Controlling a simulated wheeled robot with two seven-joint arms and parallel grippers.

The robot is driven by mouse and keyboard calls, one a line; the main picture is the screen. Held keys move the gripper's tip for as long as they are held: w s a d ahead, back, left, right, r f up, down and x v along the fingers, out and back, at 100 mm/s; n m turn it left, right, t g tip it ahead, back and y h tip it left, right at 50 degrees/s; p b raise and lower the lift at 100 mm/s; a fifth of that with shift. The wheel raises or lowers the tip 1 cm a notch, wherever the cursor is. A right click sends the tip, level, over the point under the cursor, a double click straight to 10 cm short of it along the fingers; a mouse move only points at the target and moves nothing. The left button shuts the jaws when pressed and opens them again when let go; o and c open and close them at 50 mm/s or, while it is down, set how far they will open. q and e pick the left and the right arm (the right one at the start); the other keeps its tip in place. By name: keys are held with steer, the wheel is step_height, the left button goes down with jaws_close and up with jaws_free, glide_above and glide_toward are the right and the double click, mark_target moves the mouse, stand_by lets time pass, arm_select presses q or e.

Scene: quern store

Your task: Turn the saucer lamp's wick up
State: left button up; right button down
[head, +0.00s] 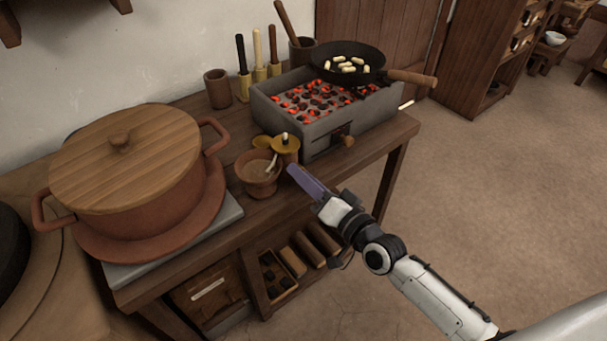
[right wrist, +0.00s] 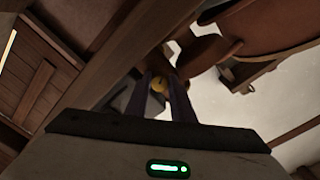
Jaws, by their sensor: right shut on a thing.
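The saucer lamp (head: 286,146) is a small brass-yellow piece with a pale tip on top. It stands on the wooden table between a clay bowl and the brazier. My right gripper (head: 293,170) reaches in from the lower right, its purple fingers ending just in front of the lamp. In the right wrist view the two fingers of my right gripper (right wrist: 161,82) close around a small yellow part of the lamp (right wrist: 159,86). The fingers hide part of it. My left gripper is not in view.
The clay bowl (head: 258,184) with a pale stick stands close left of the lamp. A large lidded pot (head: 140,205) fills the table's left. A brazier (head: 318,135) of glowing coals with a pan (head: 345,58) stands behind right. Floor at right is clear.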

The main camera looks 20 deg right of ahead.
stand_by(0.4)
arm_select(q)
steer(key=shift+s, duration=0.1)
arm_select(e)
steer(key=c, duration=1.5)
jaws_free()
steer(key=shift+c, duration=0.2)
arm_select(q)
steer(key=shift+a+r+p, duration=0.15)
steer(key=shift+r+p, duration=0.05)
steer(key=shift+p, duration=0.45)
arm_select(e)
steer(key=v, duration=1)
steer(key=shift+s, duration=0.2)
arm_select(q)
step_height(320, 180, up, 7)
steer(key=p, duration=0.9)
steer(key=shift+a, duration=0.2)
arm_select(e)
steer(key=s+a+f+n+g+h, duration=0.1)
steer(key=s+f+n+g, duration=0.3)
steer(key=s, duration=0.4)
steer(key=s+a+f+n+g+h, duration=0.2)
steer(key=s+f+n+g, duration=0.2)
steer(key=s, duration=0.4)
steer(key=shift+a+f, duration=0.25)
steer(key=shift+a, duration=0.05)
